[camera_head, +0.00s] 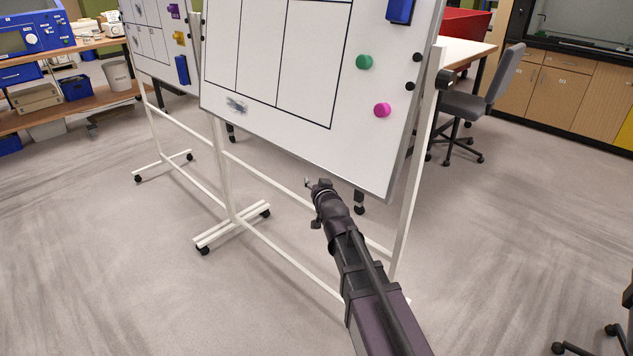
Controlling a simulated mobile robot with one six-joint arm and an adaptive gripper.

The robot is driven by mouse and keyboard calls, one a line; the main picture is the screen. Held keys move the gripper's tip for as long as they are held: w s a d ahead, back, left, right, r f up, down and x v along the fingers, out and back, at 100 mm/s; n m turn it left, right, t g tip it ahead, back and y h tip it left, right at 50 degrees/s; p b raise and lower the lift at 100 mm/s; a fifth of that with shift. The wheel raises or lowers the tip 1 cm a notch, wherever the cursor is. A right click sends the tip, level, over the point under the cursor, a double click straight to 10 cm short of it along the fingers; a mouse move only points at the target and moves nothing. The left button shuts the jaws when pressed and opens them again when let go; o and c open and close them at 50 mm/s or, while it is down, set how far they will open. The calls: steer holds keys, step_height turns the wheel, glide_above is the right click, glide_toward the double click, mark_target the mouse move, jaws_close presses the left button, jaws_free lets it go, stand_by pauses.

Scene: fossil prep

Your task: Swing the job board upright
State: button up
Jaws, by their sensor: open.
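The job board (305,120) is a white panel with black ruled columns on a white wheeled frame. It carries a green magnet (364,62), a magenta magnet (382,110) and a blue block (400,10). The panel looks tilted relative to its post (418,165); its top is out of view. My gripper (314,184) is open and small in view, at or just below the panel's lower edge in the picture. I cannot tell whether it touches the panel. No object shows between its fingers.
A second whiteboard (150,50) on wheels stands behind at the left. A grey office chair (485,90) and a table (463,50) stand behind at the right. Shelving (75,108) lines the far left. Another chair's wheels (590,343) show at lower right. Floor at lower left is clear.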

steer(key=shift+s+d+f, duration=0.1)
steer(key=shift+d+f, duration=0.1)
steer(key=c, duration=0.8)
steer(key=shift+s+d+f, duration=0.1)
steer(key=shift+d+f, duration=0.1)
steer(key=shift+d, duration=0.05)
jaws_close()
steer(key=s+d+f+g+h, duration=0.3)
steer(key=s+d+f+g, duration=0.5)
steer(key=s+d+f, duration=0.35)
steer(key=s+d+f+g, duration=0.1)
steer(key=s+d+g, duration=0.2)
steer(key=s, duration=0.4)
steer(key=s+d+f+g+h, duration=0.1)
steer(key=s+d+f+g, duration=0.1)
steer(key=s+d+g, duration=0.2)
steer(key=s, duration=0.3)
steer(key=shift+d, duration=0.35)
steer(key=shift+f, duration=0.1)
